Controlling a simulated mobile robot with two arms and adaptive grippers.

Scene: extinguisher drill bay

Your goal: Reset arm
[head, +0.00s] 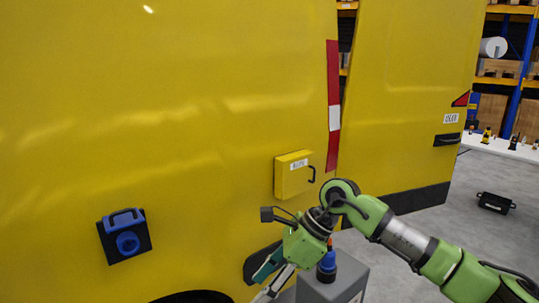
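My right arm (410,243) comes in from the right, with its wrist bent down and to the left. My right gripper (259,287) is low in the middle of the head view, in front of the yellow vehicle side. Its two fingers point down and left and stand apart, with nothing seen between them; the lower fingertip is near the picture's bottom edge. My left arm and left gripper are not in view.
A small yellow box (288,179) with a dark handle sits on the yellow vehicle (170,100) above my gripper. A blue fitting (127,242) on a black plate is at left. A grey block (345,283) with a blue-topped item (327,264) stands close beside my gripper.

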